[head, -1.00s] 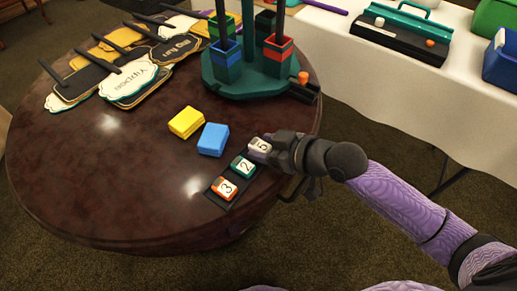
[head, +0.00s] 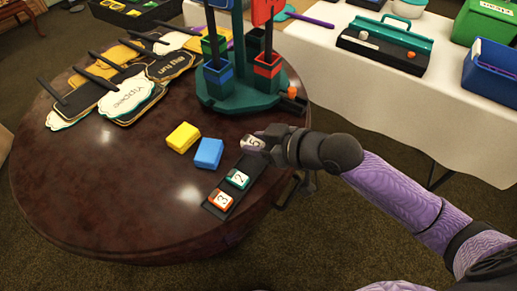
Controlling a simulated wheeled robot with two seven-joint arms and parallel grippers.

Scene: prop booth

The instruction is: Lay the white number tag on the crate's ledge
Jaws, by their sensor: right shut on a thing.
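My right gripper (head: 268,141) is shut on the number tag marked 5 (head: 252,143), which has a pale face and purplish sides. It holds this tag tilted, just above the far end of a dark strip (head: 221,195); the fingers hide part of the tag. On the strip sit a green tag marked 2 (head: 238,179) and an orange tag marked 3 (head: 221,199). A blue crate (head: 490,73) stands at the right edge on the white table, with a green crate (head: 485,20) behind it. I cannot tell which has the ledge. My left gripper is not in view.
A yellow block (head: 183,137) and a blue block (head: 208,153) lie on the round table (head: 110,190). A green stand (head: 238,103) with colored cups is behind them, and sign paddles (head: 130,95) lie at left. A black-and-teal case (head: 385,45) is on the white table (head: 400,105).

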